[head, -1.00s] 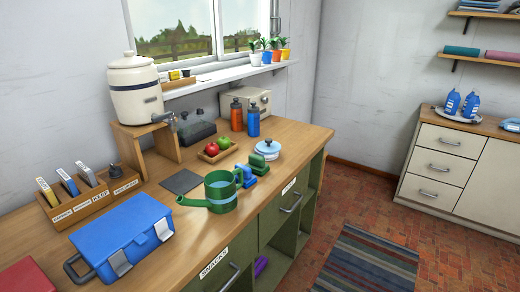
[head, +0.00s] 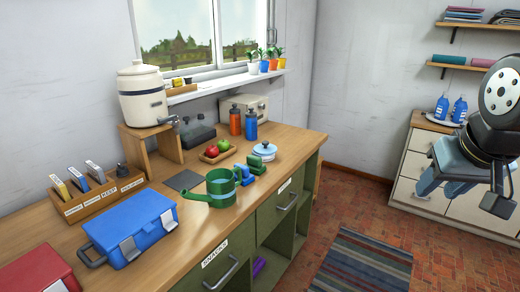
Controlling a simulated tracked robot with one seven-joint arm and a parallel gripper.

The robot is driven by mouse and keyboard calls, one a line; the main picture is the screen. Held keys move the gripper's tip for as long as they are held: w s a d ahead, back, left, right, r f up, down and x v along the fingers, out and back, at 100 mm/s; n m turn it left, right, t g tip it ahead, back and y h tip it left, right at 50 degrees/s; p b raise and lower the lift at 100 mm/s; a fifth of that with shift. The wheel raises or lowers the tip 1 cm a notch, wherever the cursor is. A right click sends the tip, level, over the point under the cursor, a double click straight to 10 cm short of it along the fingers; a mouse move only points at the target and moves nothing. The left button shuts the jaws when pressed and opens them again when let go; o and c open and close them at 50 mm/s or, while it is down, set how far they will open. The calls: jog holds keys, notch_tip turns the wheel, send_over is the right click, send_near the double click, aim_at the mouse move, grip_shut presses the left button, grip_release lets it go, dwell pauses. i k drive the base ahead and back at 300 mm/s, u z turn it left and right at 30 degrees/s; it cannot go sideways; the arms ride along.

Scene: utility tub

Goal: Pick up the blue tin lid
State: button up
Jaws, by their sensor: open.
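The blue tin lid (head: 263,148) is a pale blue disc with a small knob on top, towards the far end of the wooden counter. It lies flat or sits on a low white tin; at this size I cannot tell which. My gripper (head: 461,192) is open at the right side of the head view, high in front of the cream drawers. It is well apart from the lid, with nothing seen between its fingers.
On the wooden counter (head: 150,247), green and blue blocks (head: 257,165) and a green watering can (head: 221,188) stand in front of the lid. Orange and blue bottles (head: 250,125) stand behind it; a fruit tray (head: 212,157) is left. Bare wood lies right of the lid.

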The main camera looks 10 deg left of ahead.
aim_at(265, 148)
jog(key=i, duration=0.9)
jog(key=z, duration=0.05)
